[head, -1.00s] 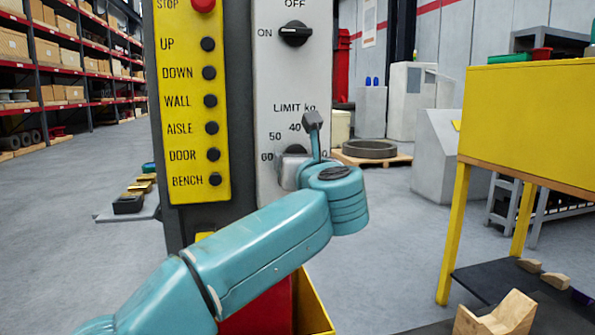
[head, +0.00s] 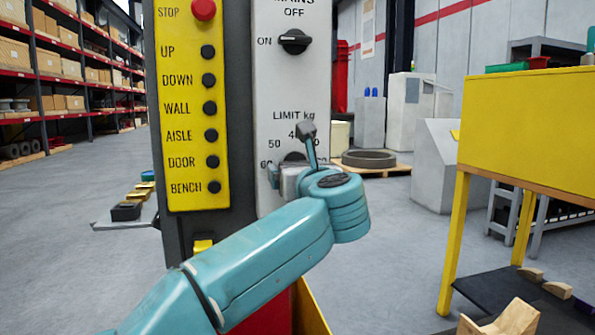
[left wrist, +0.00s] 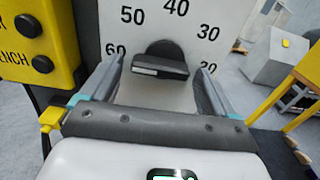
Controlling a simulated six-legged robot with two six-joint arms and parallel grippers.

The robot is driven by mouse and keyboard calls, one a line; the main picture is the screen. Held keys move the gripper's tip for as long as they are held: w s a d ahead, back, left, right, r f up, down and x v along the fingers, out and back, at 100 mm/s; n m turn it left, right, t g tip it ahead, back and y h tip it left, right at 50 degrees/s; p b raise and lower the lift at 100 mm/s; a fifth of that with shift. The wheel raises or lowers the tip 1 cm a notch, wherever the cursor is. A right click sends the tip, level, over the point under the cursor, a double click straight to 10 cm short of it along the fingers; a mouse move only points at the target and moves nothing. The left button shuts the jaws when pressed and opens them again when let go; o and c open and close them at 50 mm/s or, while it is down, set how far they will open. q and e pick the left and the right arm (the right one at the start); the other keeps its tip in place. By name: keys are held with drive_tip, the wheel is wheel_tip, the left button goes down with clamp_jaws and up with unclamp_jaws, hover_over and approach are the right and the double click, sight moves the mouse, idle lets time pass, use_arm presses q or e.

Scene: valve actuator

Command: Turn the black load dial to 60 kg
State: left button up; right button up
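The black load dial (left wrist: 166,57) sits on a pale panel under the LIMIT kg scale. In the left wrist view it lies between my left gripper's spread fingers (left wrist: 160,72), with gaps at both sides. The fingers look open and hold nothing. The dial's white mark is at its left end, facing the 60 side; the exact reading is unclear. In the head view the dial (head: 294,157) is partly hidden by my left wrist, and the left gripper (head: 283,178) is at the panel just below it. My right gripper is out of view.
A yellow button box (head: 190,110) with a red stop button (head: 203,9) stands left of the panel. The mains switch (head: 294,41) is above the dial. Open floor lies between.

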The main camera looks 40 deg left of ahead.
use_arm(q)
drive_tip(key=shift+r, duration=0.1)
drive_tip(key=v, duration=1.6)
drive_tip(key=shift+s, duration=0.2)
drive_tip(key=shift+d, duration=0.1)
